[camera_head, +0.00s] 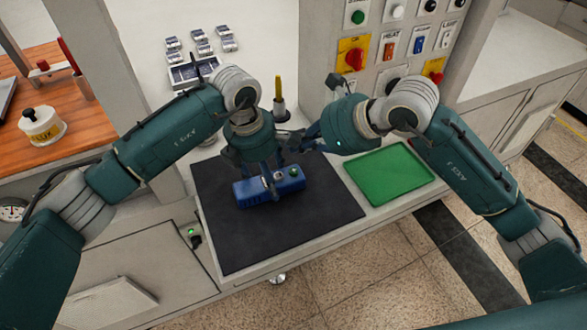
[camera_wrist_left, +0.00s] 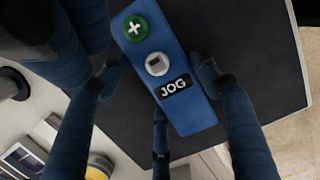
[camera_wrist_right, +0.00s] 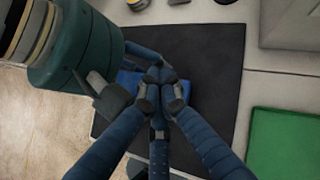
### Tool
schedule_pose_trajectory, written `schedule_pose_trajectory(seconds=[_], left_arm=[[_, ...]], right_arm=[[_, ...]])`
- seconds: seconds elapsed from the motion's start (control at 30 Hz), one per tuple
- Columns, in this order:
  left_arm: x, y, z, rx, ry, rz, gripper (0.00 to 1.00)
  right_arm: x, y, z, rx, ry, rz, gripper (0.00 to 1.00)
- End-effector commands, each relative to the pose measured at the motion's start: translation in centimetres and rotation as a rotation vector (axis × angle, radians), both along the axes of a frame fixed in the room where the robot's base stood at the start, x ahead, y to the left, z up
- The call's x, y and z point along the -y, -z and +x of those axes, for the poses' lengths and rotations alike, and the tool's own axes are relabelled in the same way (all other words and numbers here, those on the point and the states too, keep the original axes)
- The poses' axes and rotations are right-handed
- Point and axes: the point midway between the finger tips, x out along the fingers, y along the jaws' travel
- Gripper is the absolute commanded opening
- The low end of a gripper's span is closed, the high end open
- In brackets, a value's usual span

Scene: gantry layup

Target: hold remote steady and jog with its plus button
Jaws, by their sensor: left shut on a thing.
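The remote (camera_head: 250,193) is a blue box lying over the dark mat. In the left wrist view the remote (camera_wrist_left: 183,108) shows a green plus button (camera_wrist_left: 135,28), a grey button (camera_wrist_left: 157,64) and a JOG label. My left gripper (camera_head: 268,182) is shut on the remote, with fingers along its two long sides (camera_wrist_left: 158,75). My right gripper (camera_head: 303,142) is just above and right of the left gripper. In the right wrist view its fingertips (camera_wrist_right: 159,78) are drawn together and partly cover the remote. I cannot tell whether they touch it.
The dark mat (camera_head: 235,245) lies on the white worktop. A green tray (camera_head: 390,174) is right of it. A control panel (camera_head: 400,45) with several buttons and red knobs stands behind. A yellow-handled tool (camera_head: 279,90) stands behind the grippers. The front of the mat is clear.

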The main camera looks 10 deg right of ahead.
Motion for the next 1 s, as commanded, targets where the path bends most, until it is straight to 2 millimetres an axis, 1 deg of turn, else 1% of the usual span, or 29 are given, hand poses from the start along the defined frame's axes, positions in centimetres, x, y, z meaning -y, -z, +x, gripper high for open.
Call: schedule_pose_trajectory(seconds=[0.73,0.77,0.9,1.0], left_arm=[[0.0,0.0,0.0,0.001,0.0,0.0,0.26],[0.0,0.0,0.0,0.001,0.0,0.0,0.26],[0.0,0.0,0.0,0.001,0.0,0.0,0.26],[0.0,0.0,0.0,0.001,0.0,0.0,0.26]], right_arm=[[0.0,-0.1,0.0,0.001,0.0,0.001,0.0],[0.0,-0.3,0.0,0.002,-0.001,0.001,0.0],[-0.1,-2.8,0.1,0.005,-0.001,0.003,0.0],[-0.1,-3.8,0.1,0.003,0.0,0.001,0.0]])
